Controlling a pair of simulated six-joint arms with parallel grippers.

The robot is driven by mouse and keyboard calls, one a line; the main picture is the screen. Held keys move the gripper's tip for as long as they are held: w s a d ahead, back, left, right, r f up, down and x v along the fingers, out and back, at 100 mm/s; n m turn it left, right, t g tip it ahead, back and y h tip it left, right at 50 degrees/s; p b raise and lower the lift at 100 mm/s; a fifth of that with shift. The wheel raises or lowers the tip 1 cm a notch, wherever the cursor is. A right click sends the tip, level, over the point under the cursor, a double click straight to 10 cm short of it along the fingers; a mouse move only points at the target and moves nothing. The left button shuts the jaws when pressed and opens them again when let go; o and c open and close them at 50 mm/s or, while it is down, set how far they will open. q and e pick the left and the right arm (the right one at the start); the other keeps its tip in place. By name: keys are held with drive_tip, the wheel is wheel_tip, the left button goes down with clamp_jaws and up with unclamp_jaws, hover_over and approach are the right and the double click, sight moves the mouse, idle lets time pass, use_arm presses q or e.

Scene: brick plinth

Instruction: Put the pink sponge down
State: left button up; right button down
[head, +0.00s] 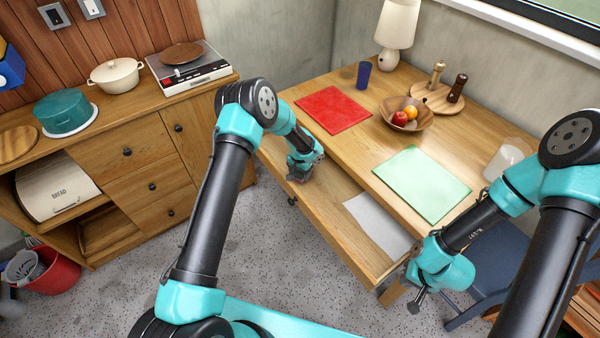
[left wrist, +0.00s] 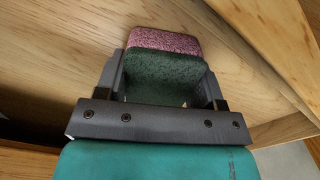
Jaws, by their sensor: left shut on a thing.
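The pink sponge (left wrist: 165,42) shows in the left wrist view, with a dark green pad on the side facing the camera. My left gripper (left wrist: 162,82) is shut on it, one finger at each side. In the head view my left gripper (head: 301,172) points down at the left end of the open table drawer (head: 322,196), and the sponge is hidden there. Wood lies behind the sponge; I cannot tell whether they touch. My right gripper (head: 416,298) is low near the drawer's front right corner, and its jaw opening is unclear.
A white sheet (head: 378,222) lies in the drawer's right part. The table (head: 352,158) holds a red mat (head: 333,109), a green mat (head: 421,183), a fruit bowl (head: 418,126) and a blue cup (head: 363,75). A wooden cabinet (head: 122,146) stands at left.

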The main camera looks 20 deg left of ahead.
use_arm(q)
drive_tip(key=shift+f, duration=0.2)
drive_tip(key=o, duration=1)
drive_tip(key=shift+c, duration=0.2)
drive_tip(key=shift+r, duration=0.15)
wheel_tip(320, 180, up, 12)
idle(0.3)
drive_tip(key=s+a+f+n+h, duration=0.1)
drive_tip(key=s+f, duration=0.3)
drive_tip(key=s, duration=1.3)
drive_tip(key=s+a+f+n+h, duration=0.1)
drive_tip(key=s+f+n, duration=0.3)
drive_tip(key=s, duration=1.3)
drive_tip(key=shift+f+t+h, duration=0.15)
drive_tip(key=shift+t+h, duration=0.25)
drive_tip(key=shift+h, duration=0.5)
